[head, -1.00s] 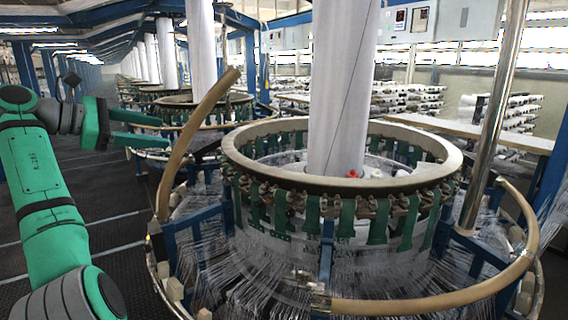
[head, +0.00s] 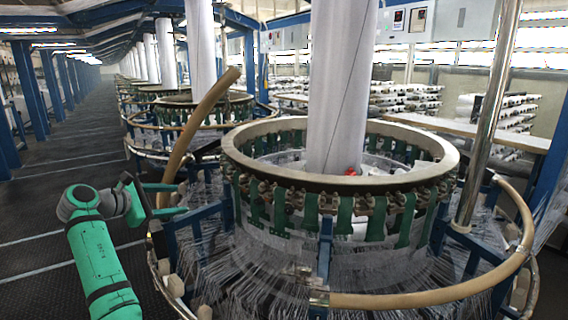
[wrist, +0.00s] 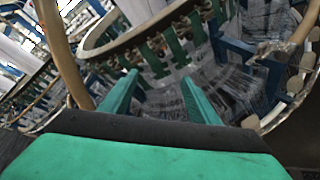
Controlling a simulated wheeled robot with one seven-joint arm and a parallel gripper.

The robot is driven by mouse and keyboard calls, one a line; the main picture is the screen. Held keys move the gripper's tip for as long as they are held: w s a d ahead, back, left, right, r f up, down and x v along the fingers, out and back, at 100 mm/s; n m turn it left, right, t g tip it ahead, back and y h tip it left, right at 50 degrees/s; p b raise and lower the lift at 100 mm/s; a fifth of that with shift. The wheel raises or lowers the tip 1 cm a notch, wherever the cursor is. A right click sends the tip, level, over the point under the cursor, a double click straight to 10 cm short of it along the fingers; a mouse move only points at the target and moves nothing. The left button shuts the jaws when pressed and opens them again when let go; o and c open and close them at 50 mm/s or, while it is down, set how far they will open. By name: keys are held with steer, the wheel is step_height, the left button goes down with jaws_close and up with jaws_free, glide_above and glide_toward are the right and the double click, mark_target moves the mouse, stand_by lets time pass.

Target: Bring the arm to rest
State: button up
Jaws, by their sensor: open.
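My gripper (head: 183,200) is at the left of the head view, low beside the loom's left side. Its two green fingers are apart, point right toward the loom and hold nothing. In the wrist view, my gripper (wrist: 160,92) also shows open, with the loom's ring and green straps beyond the fingers. The circular loom (head: 285,185) fills the middle and right of the head view. The fingertips overlap the base of its curved tan guard rail (head: 186,140) in the picture; I cannot tell whether they touch it.
A white fabric tube (head: 340,90) rises from the loom's centre. A steel post (head: 487,120) stands at the right. White threads fan out below the ring. More looms stand in a row behind. The dark aisle floor (head: 50,215) at the left is clear.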

steer(key=s+d+f+m+y, duration=0.1)
steer(key=d+f+y, duration=0.15)
steer(key=f, duration=1.45)
steer(key=s+d+f+y, duration=0.2)
steer(key=d+f, duration=0.1)
steer(key=f, duration=1.4)
steer(key=s+d+f+m+y, duration=0.2)
steer(key=s+d+f, duration=0.3)
steer(key=s+f, duration=0.45)
steer(key=s+d+f+m+y, duration=0.25)
steer(key=s+d+f, duration=0.25)
steer(key=s+f, duration=0.45)
steer(key=s+d+f+m+t, duration=0.1)
steer(key=s+d+m, duration=0.35)
steer(key=s, duration=0.75)
steer(key=s+d+f+m, duration=0.1)
steer(key=s+d+m, duration=0.2)
steer(key=s+d, duration=0.55)
steer(key=s+d+r+m+t, duration=0.1)
steer(key=s+r+m, duration=0.3)
steer(key=s+r, duration=0.5)
steer(key=s+d+r+m+t+h, duration=0.1)
steer(key=s+d+r+m, duration=0.2)
steer(key=s+r, duration=0.7)
steer(key=shift+s+d+m+t, duration=0.4)
steer(key=shift+s+m, duration=0.4)
steer(key=shift+s, duration=0.45)
